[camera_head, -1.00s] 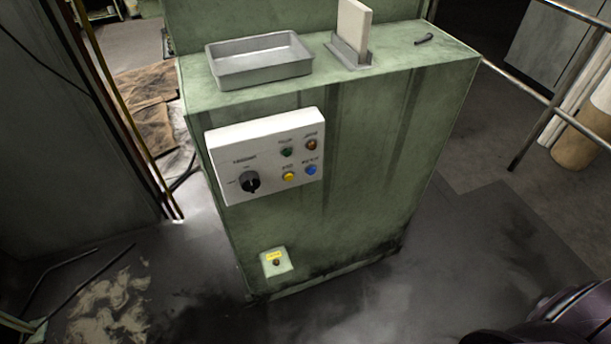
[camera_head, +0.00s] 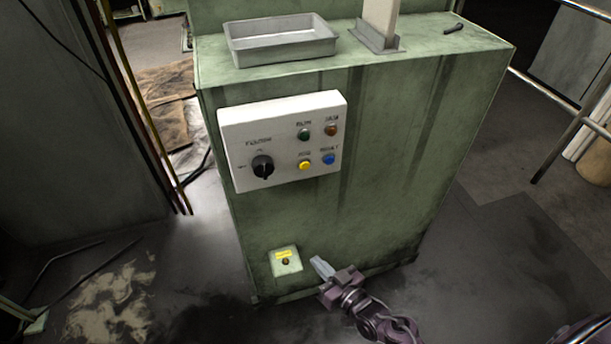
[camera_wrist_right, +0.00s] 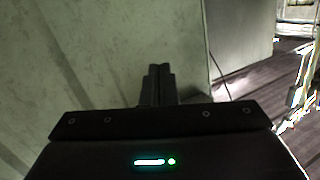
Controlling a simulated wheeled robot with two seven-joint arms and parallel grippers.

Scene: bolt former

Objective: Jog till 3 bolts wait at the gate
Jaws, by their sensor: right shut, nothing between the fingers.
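The white control panel (camera_head: 230,125) is on the front of the green machine cabinet (camera_head: 400,150). It has a black rotary knob (camera_head: 262,167), a green button (camera_head: 304,134), an orange-brown button (camera_head: 331,130), a yellow button (camera_head: 305,165) and a blue button (camera_head: 328,159). My right gripper (camera_head: 318,264) is low in front of the cabinet, below the panel and right of the small yellow-labelled box. It is shut and empty. In the right wrist view its closed fingers (camera_wrist_right: 158,80) point toward the green cabinet face. No bolts waiting at a gate show. My left gripper is not in view.
A grey tray (camera_head: 285,52), an upright white plate in a grey holder (camera_head: 375,42) and a small dark bolt-like piece (camera_head: 454,28) are on the cabinet top. A small box with a yellow label (camera_head: 285,262) is low on the front. A metal rail (camera_head: 560,145) stands at the right.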

